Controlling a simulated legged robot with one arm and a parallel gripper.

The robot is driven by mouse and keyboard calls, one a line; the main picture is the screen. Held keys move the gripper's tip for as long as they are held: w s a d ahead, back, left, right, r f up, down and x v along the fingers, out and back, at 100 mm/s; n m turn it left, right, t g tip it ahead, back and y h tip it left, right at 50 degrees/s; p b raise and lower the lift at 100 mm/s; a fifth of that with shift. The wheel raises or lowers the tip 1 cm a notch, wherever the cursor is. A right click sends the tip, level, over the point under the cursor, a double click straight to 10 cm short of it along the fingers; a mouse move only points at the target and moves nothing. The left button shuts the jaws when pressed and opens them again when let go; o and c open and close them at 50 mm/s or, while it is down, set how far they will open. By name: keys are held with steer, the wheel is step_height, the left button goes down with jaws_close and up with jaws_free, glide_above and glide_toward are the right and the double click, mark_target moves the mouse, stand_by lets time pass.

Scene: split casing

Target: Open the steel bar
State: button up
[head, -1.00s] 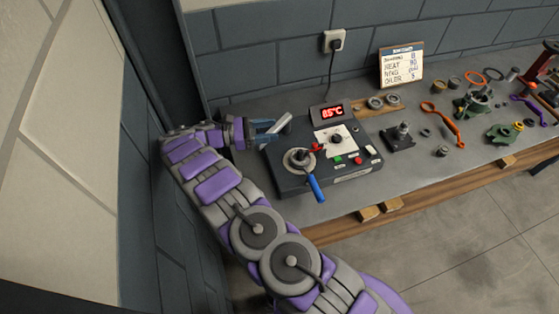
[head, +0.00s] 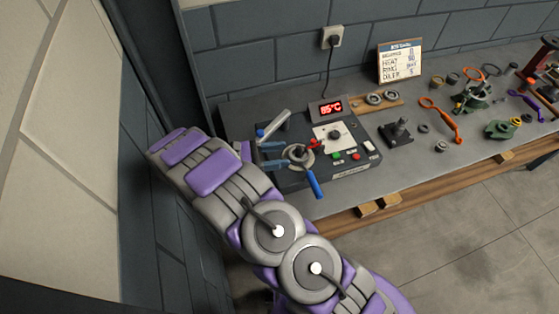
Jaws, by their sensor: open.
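The steel bar (head: 277,122) is a pale metal bar with a blue end. It lies slanted over the back left of the dark heater box (head: 335,173), clear of the round post with the ring (head: 298,154). My gripper (head: 284,155) is open, its two blue fingers pointing right toward the ring. It is in front of and below the bar, apart from it as far as I can see. Whether anything is between the fingers is hard to tell.
A blue-handled tool (head: 315,185) leans out over the box's front edge. The red display (head: 331,107) reads 85°C. To the right are a dark block with a post (head: 401,133), rings on a wooden strip (head: 375,98) and an orange wrench (head: 441,118). A wall stands close on the left.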

steer(key=shift+s+d+r, duration=0.1)
steer(key=shift+s+d, duration=0.1)
steer(key=shift+s, duration=0.5)
steer(key=shift+s+d+r, duration=0.1)
steer(key=shift+s+d, duration=0.05)
steer(key=shift+s, duration=0.55)
steer(key=shift+c, duration=0.4)
